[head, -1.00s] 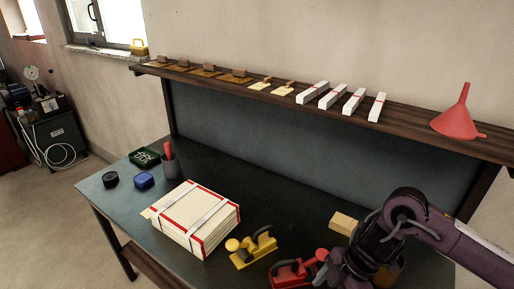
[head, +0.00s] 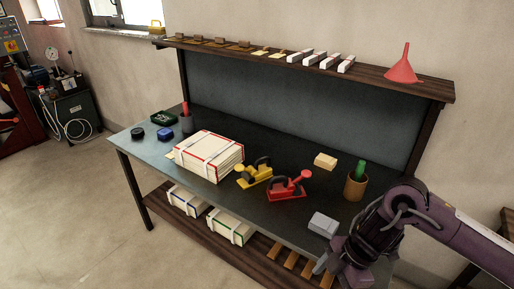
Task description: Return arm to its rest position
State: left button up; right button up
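My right arm comes in from the right in the head view. Its dark purple gripper (head: 338,272) hangs low at the front right edge of the workbench (head: 283,209). The fingers point down and are partly hidden by the wrist, so I cannot tell whether they are open or hold anything. A grey-white block (head: 323,224) lies on the bench just above the gripper in the picture. My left gripper is out of view. I see no cloth.
The bench holds a strapped paper stack (head: 208,155), a yellow plane (head: 254,173), a red plane (head: 288,188), a tan block (head: 325,161) and a brown cup (head: 355,187). Bundles (head: 231,227) lie on the lower shelf. A red funnel (head: 403,66) stands on the upper shelf.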

jog(key=w+a+f+m+t+y, duration=0.3)
jog(key=w+a+f+m+y, duration=0.1)
jog(key=w+a+f, duration=0.4)
jog(key=w+d+f+m+t+h, duration=0.1)
jog(key=d+f+m+t, duration=0.15)
jog(key=f, duration=0.55)
jog(key=d+f+m+t, duration=0.15)
jog(key=f+m, duration=0.25)
jog(key=f, duration=0.5)
jog(key=s+d+f+m+h, duration=0.2)
jog(key=s+d+f+m, duration=0.15)
jog(key=s+f, duration=0.5)
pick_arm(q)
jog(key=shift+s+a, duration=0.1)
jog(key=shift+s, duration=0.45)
pick_arm(e)
jog(key=s+d+f+m+g+h, duration=0.1)
jog(key=s+f, duration=0.4)
jog(key=s, duration=0.5)
jog(key=s+d+f+m+g+h, duration=0.1)
jog(key=s+d+f, duration=0.3)
jog(key=s, duration=0.7)
jog(key=s+d+f+m+g+h, duration=0.1)
jog(key=s+d+f+g+h, duration=0.1)
jog(key=s+f, duration=0.5)
jog(key=s+g+h, duration=0.1)
jog(key=s, duration=0.2)
jog(key=shift+s+d+f+m, duration=0.15)
jog(key=shift+d+f+m, duration=0.1)
jog(key=shift+f+m, duration=0.15)
